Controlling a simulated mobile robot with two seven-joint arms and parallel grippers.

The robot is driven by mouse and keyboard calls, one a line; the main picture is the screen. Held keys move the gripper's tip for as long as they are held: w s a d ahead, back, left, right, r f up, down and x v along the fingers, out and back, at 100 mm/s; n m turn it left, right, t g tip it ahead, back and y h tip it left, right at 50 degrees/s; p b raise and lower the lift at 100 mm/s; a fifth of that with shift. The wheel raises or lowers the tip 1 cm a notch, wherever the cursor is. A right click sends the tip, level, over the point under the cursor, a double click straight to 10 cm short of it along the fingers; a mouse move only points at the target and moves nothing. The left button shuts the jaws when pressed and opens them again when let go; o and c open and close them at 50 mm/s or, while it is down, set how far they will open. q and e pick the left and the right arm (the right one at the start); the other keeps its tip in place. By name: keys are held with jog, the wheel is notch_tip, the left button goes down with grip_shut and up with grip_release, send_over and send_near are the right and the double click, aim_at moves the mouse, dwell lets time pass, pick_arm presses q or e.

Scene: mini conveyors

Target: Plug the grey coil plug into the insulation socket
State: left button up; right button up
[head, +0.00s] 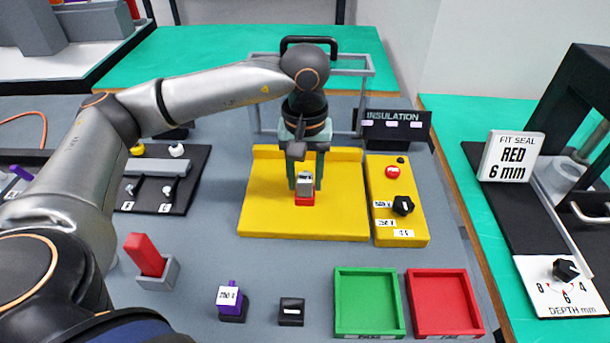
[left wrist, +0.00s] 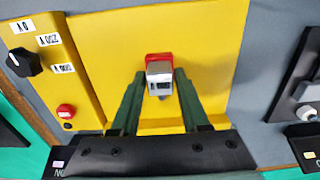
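A small block, grey on top and red below (head: 305,185), stands on the yellow plate (head: 265,205); it also shows in the left wrist view (left wrist: 159,75). I cannot tell whether its grey part is the coil plug. My left gripper (head: 306,180) points down with one green finger on each side of the block. Any gap is too small to judge, so I cannot tell whether the fingers grip it. A black panel marked INSULATION (head: 391,117) stands behind, at the right. I cannot make out which opening there is the socket. My right gripper is not in view.
A yellow control box (head: 412,228) with a black knob and red button adjoins the plate. A grey frame stands behind my gripper. Green (head: 338,300) and red (head: 411,302) trays, a purple plug (head: 230,297) and a black block (head: 291,308) lie in front.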

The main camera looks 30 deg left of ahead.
aim_at(305, 178)
pick_arm(q)
jog(key=o, duration=0.4)
jog(key=shift+c, duration=0.2)
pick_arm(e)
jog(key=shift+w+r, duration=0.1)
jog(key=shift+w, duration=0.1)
pick_arm(q)
jog(key=shift+r, duration=0.45)
notch_tip(305, 178, up, 12)
jog(key=p, duration=0.1)
jog(key=shift+f+p, duration=0.15)
jog(key=shift+p, duration=0.25)
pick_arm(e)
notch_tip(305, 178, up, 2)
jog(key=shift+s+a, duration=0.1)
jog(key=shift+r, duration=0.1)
